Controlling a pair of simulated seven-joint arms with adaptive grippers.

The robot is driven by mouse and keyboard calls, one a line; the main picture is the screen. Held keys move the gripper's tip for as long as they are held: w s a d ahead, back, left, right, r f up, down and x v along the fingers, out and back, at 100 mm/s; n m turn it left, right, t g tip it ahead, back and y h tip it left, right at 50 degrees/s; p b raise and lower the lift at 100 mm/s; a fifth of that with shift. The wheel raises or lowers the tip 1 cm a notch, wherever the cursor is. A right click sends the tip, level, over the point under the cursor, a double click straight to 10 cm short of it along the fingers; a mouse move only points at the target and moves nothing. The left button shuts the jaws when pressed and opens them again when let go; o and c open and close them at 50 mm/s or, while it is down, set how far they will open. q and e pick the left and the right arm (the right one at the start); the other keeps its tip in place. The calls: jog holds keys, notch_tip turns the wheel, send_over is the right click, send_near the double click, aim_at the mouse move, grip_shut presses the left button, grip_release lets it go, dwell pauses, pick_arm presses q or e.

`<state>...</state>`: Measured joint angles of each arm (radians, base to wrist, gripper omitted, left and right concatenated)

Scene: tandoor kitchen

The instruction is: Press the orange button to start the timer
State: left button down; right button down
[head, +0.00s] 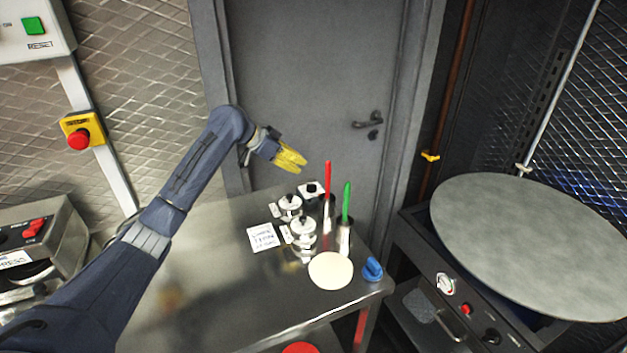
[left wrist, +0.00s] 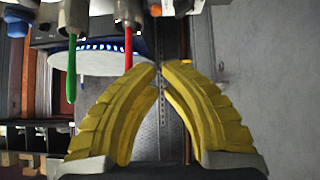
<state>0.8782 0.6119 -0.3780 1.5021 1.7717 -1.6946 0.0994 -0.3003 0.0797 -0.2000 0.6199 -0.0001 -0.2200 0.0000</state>
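A small white device with a dark round spot (head: 311,190) stands at the back of the steel table (head: 215,235). My left gripper (head: 302,163) is in the air above the table's back edge, in front of the grey door, a little above and left of that device. In the left wrist view its yellow fingers (left wrist: 159,68) meet at the tips with nothing between them. My right gripper is in neither view.
A red-handled tool (head: 327,180) and a green-handled tool (head: 346,200) stand upright close to the left gripper. Lidded metal pots (head: 303,230), a white card (head: 263,237), a pale dough disc (head: 331,270) and a blue object (head: 372,268) are on the table. A round griddle (head: 530,240) is at right.

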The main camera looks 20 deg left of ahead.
pick_arm(q)
send_over(320, 192)
jog(key=s, duration=0.3)
jog(key=f, duration=0.8)
jog(key=shift+w+d+f, duration=0.15)
jog(key=shift+w+d, duration=0.1)
jog(key=shift+d, duration=0.15)
jog(key=shift+f, duration=1.2)
jog(key=shift+s+d+f, duration=0.1)
jog(key=shift+f, duration=1)
jog(key=v, duration=0.8)
jog(key=shift+r, duration=0.3)
